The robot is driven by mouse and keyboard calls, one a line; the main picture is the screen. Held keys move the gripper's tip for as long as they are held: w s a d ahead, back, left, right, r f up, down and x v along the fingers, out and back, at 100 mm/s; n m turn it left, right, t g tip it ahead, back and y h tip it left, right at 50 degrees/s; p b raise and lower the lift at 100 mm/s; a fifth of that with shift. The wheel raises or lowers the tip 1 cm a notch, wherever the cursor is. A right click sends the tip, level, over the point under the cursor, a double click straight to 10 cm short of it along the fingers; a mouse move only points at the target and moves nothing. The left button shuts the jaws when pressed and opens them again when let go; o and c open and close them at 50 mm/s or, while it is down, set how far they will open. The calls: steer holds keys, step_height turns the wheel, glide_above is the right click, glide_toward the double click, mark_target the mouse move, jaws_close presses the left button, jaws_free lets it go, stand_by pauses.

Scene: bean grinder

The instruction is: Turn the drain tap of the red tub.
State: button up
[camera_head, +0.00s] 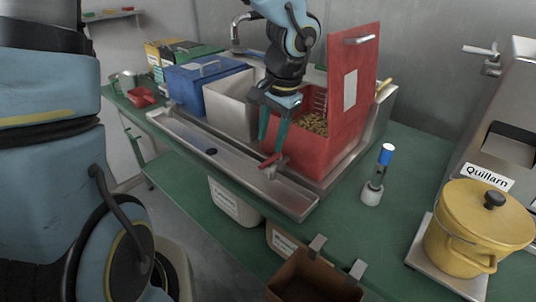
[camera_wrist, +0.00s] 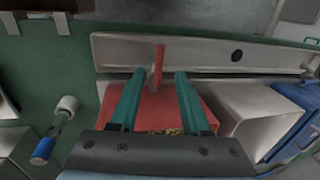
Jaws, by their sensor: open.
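The red tub (camera_head: 300,150) stands at the right end of the metal sink unit, with its red lid (camera_head: 352,88) upright and brown beans (camera_head: 312,122) inside. Its drain tap (camera_head: 270,161) has a red lever on the front, low over the metal trough. My gripper (camera_head: 270,147) is open, pointing down just in front of the tub and close to the tap. In the wrist view the red lever (camera_wrist: 158,65) shows between the two teal fingertips of my gripper (camera_wrist: 160,73), with a gap on both sides. I cannot tell whether the fingertips reach its depth.
A metal trough (camera_head: 200,145) with a dark drain hole runs along the front. A grey-white tub (camera_head: 232,103) and a blue tub (camera_head: 195,85) stand to the left.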

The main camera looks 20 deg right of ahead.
mark_target(266, 162)
steer(key=f, duration=0.4)
steer(key=w+f, duration=0.1)
steer(key=f, duration=0.1)
steer(key=shift+a+f, duration=0.15)
steer(key=shift+a, duration=0.2)
jaws_close()
stand_by(1.1)
